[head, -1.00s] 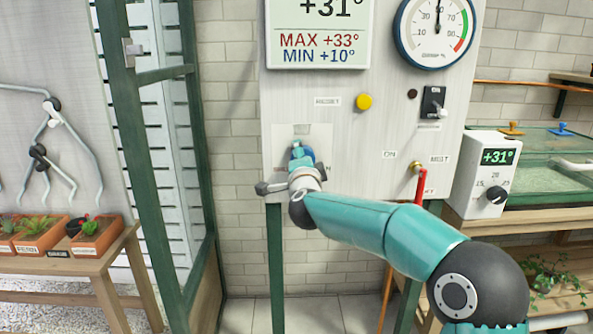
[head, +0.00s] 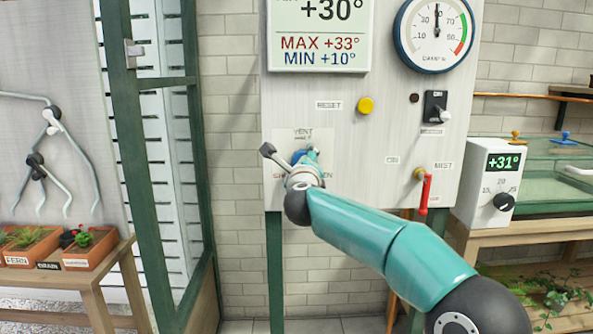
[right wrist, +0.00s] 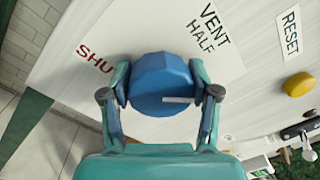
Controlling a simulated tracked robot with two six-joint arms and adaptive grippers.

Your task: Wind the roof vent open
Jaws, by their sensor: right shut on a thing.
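The blue vent knob (right wrist: 161,84) sits on a white plate on the wall panel, with the printed words "VENT HALF" and the start of "SHUT" visible in the right wrist view. My right gripper (right wrist: 161,98) is shut on it, one finger on each side. In the head view the right gripper (head: 306,166) largely hides the knob, and the vent plate (head: 300,134) shows above it. A white mark shows on the knob's face in the wrist view. My left gripper is not in view.
The panel (head: 345,185) also bears a yellow reset button (head: 366,105), a black switch (head: 435,106), a round gauge (head: 436,35) and a red-handled valve (head: 426,192). A white thermostat box (head: 490,183) stands at right. Potted plants (head: 88,247) stand on a bench at left.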

